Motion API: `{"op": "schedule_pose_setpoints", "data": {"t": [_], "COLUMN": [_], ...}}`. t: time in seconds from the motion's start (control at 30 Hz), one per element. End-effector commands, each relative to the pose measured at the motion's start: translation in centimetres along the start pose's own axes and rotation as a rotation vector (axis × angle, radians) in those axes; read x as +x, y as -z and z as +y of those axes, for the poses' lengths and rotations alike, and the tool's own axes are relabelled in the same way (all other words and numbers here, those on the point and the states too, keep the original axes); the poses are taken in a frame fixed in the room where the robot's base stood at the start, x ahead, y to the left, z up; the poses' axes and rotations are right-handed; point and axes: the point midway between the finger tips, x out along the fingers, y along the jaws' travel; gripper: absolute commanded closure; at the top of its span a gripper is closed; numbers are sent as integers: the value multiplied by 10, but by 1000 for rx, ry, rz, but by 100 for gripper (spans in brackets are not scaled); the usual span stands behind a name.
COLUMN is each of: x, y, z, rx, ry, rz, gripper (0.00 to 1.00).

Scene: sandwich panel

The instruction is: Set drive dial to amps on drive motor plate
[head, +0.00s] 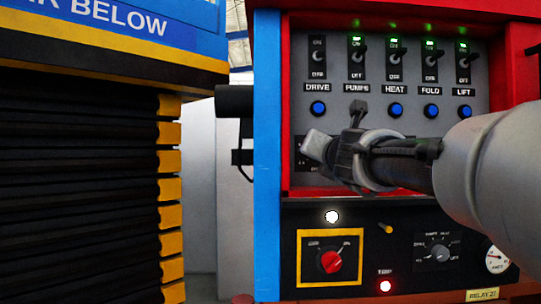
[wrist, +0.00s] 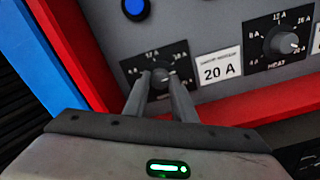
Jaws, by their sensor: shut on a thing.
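In the wrist view the drive dial (wrist: 161,77) is a small dark knob on a black scale plate, of which 12 A can be read. My gripper (wrist: 160,83) has its two fingers closed on the knob's sides. The knob's pointer is hidden between the fingers, so its setting cannot be told. To the right is a white drive motor plate (wrist: 219,70) reading 20 A. In the head view my gripper (head: 318,148) is in front of the panel's lower left and covers most of the dial area.
A second dial, marked HEAT (wrist: 283,41), sits right of the plate. Above are switches; the DRIVE switch (head: 317,57) shows no green light, the others do. Blue buttons (head: 318,108) run below them. A red frame ledge (wrist: 225,105) lies close under the dials. A red knob (head: 330,261) is lower.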

Motion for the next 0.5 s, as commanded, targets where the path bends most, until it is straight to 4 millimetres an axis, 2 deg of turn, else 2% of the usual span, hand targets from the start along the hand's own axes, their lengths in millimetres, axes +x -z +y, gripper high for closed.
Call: {"op": "schedule_pose_setpoints", "data": {"t": [0.5], "x": [0], "y": [-1], "z": [1], "rx": [437], "ry": [-2], "rz": [-1], "gripper": [98]}}
